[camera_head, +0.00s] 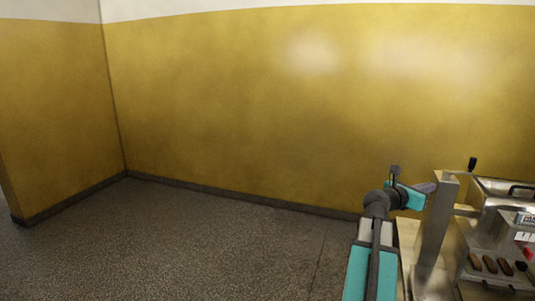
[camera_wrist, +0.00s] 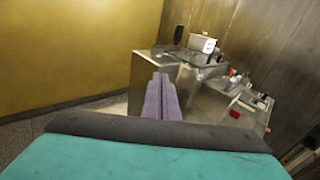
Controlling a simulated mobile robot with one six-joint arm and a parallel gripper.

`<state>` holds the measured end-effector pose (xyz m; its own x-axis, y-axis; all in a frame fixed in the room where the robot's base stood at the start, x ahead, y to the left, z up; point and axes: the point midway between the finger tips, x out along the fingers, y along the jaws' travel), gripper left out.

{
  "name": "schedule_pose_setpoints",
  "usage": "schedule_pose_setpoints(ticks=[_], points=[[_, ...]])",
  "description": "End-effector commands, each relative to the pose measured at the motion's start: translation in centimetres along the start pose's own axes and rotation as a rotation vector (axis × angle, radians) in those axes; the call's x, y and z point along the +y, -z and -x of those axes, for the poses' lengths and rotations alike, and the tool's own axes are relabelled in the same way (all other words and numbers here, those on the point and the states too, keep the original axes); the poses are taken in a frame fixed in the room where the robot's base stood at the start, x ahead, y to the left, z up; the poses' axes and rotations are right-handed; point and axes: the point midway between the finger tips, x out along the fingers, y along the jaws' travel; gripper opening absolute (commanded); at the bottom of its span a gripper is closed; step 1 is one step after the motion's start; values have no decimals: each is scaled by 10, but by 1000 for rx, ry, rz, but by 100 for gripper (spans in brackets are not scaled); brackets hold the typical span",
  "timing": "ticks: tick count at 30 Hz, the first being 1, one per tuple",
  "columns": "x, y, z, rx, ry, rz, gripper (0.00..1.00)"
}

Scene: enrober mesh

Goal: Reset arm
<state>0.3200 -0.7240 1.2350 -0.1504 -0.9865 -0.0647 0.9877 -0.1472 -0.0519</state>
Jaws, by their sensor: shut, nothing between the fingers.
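My gripper (camera_wrist: 160,82) shows in the wrist view as two purple fingers pressed together, with nothing between them. In the head view my gripper (camera_head: 426,188) is at the lower right, its purple tip partly hidden near a metal upright. My teal arm rises from the bottom edge there. The fingers point towards the metal machine (camera_wrist: 195,50) and look apart from it, though the exact gap is hard to tell.
The steel machine (camera_head: 432,240) stands at the lower right, with several brown bars (camera_head: 490,264) on its front. A yellow wall (camera_head: 250,100) runs behind. The grey floor (camera_head: 200,240) to the left is clear.

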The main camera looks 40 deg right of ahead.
Motion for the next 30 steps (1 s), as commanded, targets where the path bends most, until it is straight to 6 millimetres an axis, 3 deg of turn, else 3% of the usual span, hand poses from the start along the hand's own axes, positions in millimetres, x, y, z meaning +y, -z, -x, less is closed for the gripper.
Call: schedule_pose_setpoints(ticks=[1, 6, 15, 24, 30], points=[[22, 18, 9, 15, -29, 16, 0], [81, 71, 40, 62, -115, 63, 0], [167, 174, 109, 170, -256, 132, 0], [222, 286, 193, 312, -365, 168, 0], [242, 362, 254, 425, -411, 165, 0]])
